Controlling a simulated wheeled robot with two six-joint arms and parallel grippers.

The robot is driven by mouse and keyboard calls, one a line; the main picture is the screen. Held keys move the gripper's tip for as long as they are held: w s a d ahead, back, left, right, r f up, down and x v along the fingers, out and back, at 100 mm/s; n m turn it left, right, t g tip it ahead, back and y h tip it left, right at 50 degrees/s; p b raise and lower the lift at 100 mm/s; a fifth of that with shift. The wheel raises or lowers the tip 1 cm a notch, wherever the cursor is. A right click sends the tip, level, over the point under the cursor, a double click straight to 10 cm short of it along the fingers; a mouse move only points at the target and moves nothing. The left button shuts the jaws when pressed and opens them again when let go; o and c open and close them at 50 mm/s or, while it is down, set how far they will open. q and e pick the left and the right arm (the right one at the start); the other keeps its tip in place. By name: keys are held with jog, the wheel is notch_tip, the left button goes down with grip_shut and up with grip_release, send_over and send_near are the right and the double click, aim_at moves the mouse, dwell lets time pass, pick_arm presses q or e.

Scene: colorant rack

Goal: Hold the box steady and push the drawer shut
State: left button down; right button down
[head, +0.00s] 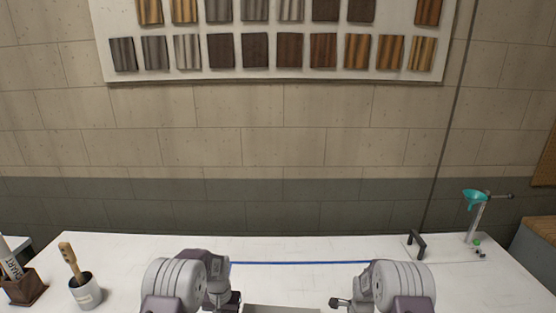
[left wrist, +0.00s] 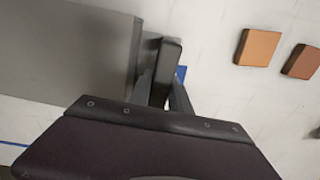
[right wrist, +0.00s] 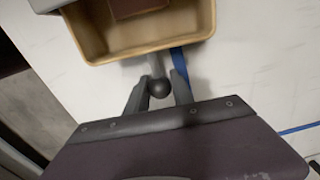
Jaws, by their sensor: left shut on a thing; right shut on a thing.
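The grey box (left wrist: 70,45) fills the upper left of the left wrist view; a sliver of its top (head: 282,309) shows at the bottom edge of the head view. My left gripper (left wrist: 165,95) is shut on a dark handle (left wrist: 168,68) at the box's side. The drawer (right wrist: 200,45) is tan, stands out from the box and holds a brown piece (right wrist: 135,8). In the head view the drawer is hidden.
Two brown tiles (left wrist: 258,47) (left wrist: 302,62) lie on the white table near the left gripper. A cup with a brush (head: 86,292) and a brown holder (head: 24,287) stand at the left. A stand with a teal funnel (head: 474,200) is at the right. A blue line (head: 300,263) crosses the table.

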jog(key=shift+w+a, duration=0.1)
jog(key=shift+a, duration=1.55)
jog(key=shift+w+a, duration=0.1)
jog(key=shift+a, duration=0.05)
jog(key=shift+a, duration=0.9)
jog(key=c, duration=1)
grip_release()
